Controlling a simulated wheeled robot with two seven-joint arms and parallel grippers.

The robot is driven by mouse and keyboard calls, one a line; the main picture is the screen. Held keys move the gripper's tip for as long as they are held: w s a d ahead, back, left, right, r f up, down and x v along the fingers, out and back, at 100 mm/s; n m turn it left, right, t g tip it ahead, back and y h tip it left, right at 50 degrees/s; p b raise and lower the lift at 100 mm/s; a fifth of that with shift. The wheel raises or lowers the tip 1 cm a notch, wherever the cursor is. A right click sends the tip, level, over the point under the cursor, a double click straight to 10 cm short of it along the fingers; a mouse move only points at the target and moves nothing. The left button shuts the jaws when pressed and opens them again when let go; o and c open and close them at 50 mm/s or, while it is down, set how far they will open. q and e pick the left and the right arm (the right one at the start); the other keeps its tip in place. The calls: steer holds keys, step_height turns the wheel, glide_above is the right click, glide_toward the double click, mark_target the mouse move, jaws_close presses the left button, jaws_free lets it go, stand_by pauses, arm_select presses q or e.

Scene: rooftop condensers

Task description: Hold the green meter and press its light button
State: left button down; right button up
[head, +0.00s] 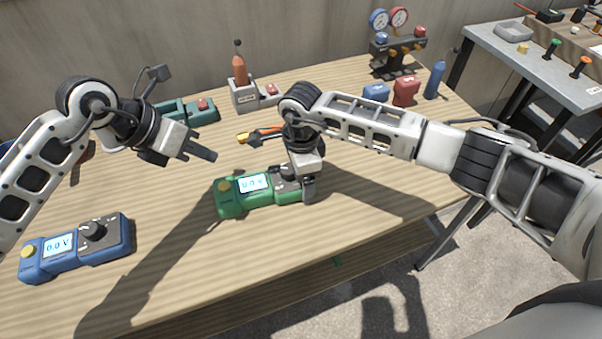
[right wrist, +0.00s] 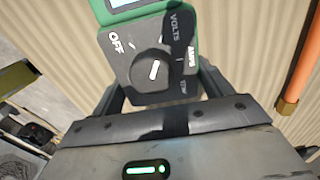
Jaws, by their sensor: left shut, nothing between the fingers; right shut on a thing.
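The green meter (head: 237,206) lies on the wooden table in front of me. Its lit display reads about 0.0 V, and a round yellow button (head: 223,186) sits at its left end. My right gripper (head: 306,188) is shut on the meter's right end, the end with the dial. The right wrist view shows the meter (right wrist: 157,47) between the fingers, with its dark dial panel marked OFF, VOLTS and AMPS. My left gripper (head: 205,153) is shut and empty, in the air above the table, up and left of the yellow button and apart from it.
A blue meter (head: 80,250) with a yellow button lies at the table's left front. A teal charger-like box (head: 190,111), a grey holder with an orange bottle (head: 241,90) and a gauge set (head: 397,55) stand along the back.

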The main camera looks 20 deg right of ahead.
mark_target(219, 188)
arm_select(q)
steer(key=shift+w+d+f+n+t+h, duration=0.15)
steer(key=shift+f+n+h, duration=0.15)
steer(key=shift+f+n, duration=0.7)
steer(key=shift+f+n+t+h, duration=0.2)
steer(key=shift+f+n+h, duration=0.15)
steer(key=shift+f, duration=1.3)
steer(key=shift+w+d+f+n+t+h, duration=0.2)
steer(key=shift+f+n, duration=0.55)
steer(key=shift+f, duration=0.55)
steer(key=shift+s+a+f, duration=0.1)
steer(key=shift+f, duration=0.05)
steer(key=shift+f, duration=0.35)
steer(key=shift+r, duration=0.5)
